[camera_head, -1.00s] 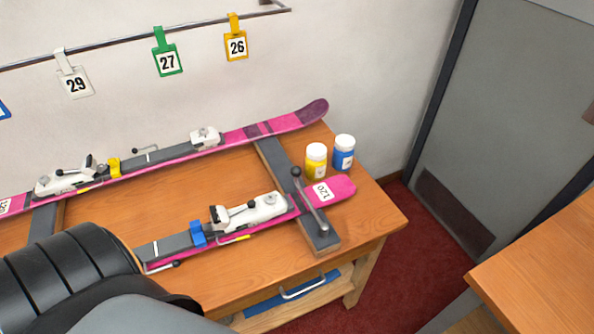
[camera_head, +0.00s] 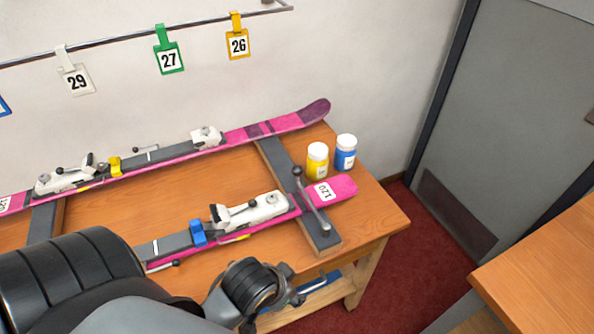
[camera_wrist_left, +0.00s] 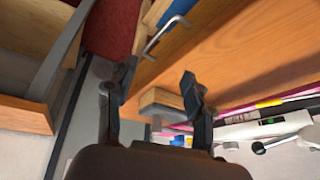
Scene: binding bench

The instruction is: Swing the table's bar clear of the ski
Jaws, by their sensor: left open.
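The front pink ski (camera_head: 340,187) lies on the wooden table (camera_head: 125,208) with a white binding (camera_head: 255,210). A thin metal bar (camera_head: 313,205) with a dark knob at its far end lies across this ski near its tag 120. The bar is over a grey cross rail (camera_head: 325,236). My left gripper (camera_head: 300,295) is by the table's front edge, below and left of the rail's end, apart from the bar. In the left wrist view its two fingers (camera_wrist_left: 153,88) are spread and empty, with the rail's end (camera_wrist_left: 162,101) beyond. My right gripper is not in view.
A yellow bottle (camera_head: 317,162) and a blue bottle (camera_head: 345,153) stand behind the front ski. A second pink ski (camera_head: 290,122) lies at the back. Below the tabletop is a metal handle (camera_wrist_left: 163,36). Another wooden surface (camera_head: 550,265) is at right.

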